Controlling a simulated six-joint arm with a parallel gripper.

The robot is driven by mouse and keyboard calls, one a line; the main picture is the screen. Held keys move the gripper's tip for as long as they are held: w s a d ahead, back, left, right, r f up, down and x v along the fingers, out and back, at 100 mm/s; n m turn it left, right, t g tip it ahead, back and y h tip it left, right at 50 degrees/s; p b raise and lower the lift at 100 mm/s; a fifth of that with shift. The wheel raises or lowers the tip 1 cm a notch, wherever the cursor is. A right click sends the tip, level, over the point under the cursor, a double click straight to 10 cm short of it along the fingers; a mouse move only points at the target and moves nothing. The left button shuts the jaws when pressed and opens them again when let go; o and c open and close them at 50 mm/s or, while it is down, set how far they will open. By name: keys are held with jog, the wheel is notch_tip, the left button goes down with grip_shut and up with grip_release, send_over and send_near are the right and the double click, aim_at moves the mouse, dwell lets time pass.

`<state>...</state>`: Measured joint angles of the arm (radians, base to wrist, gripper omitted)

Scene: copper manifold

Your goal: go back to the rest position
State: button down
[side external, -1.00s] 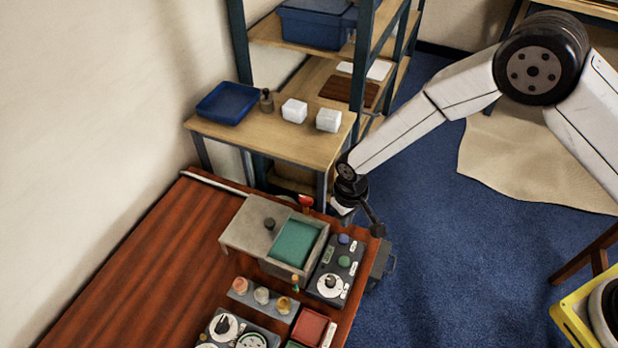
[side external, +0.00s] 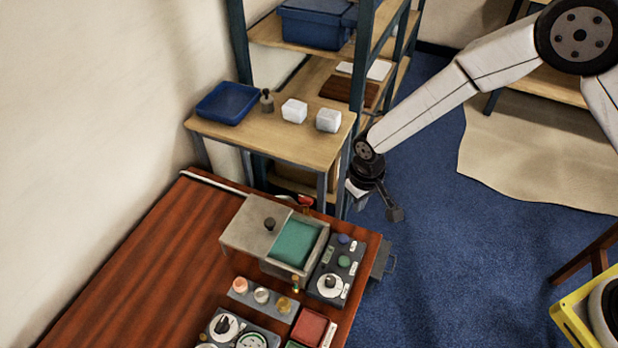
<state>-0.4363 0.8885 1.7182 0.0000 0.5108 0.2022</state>
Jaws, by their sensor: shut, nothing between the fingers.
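My gripper (side external: 395,213) hangs at the end of the arm, just past the far right corner of the red-brown table (side external: 150,260), over the blue floor. It is small and dark in this view. It is shut and holds nothing. It is apart from the table and from the things on it.
On the table are a grey box with a green-lined open part (side external: 296,243), a dark control panel (side external: 336,270), a rack of small jars (side external: 262,296) and a red block (side external: 311,327). A wooden side table (side external: 270,140) and shelf unit (side external: 360,70) stand behind.

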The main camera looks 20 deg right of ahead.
jog(key=s+d+r+m+t, duration=0.1)
jog(key=s+d+r, duration=0.3)
jog(key=d+r, duration=0.75)
jog(key=s+d+r+m+t, duration=0.1)
jog(key=s+d+r, duration=0.2)
jog(key=s+d, duration=0.5)
jog(key=shift+s+d+r+m, duration=0.15)
jog(key=shift+s+r+m, duration=0.2)
jog(key=shift+s, duration=0.8)
jog(key=shift+w, duration=0.1)
